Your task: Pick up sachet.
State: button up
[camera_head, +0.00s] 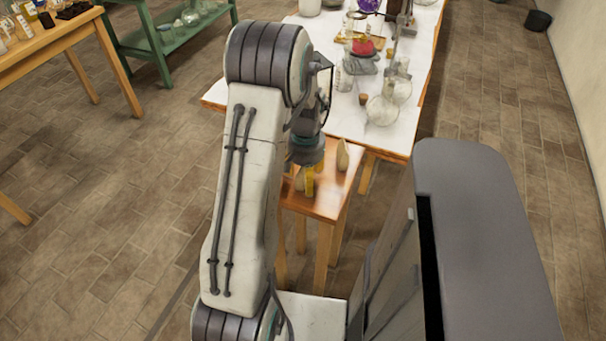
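A small beige, pointed packet (343,155), which looks like the sachet, stands upright near the back right of a small wooden table (325,203). My gripper (306,184) hangs down from my wrist over the left part of this table, left of the packet and apart from it. My arm hides most of the gripper. A yellow upright piece shows at its lower end, with a pale shape beside it. I cannot tell whether these are fingers or things on the table, nor whether the gripper is open or shut.
A long white-topped table (335,113) behind holds glassware, including a round flask (382,110), a cork (363,98) and a red item (363,47). A wooden table (45,40) and green shelf (165,50) stand at left. The tiled floor at left is clear.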

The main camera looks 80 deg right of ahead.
jog(key=shift+f, duration=0.55)
jog(key=shift+c, duration=0.4)
jog(key=c, duration=1.1)
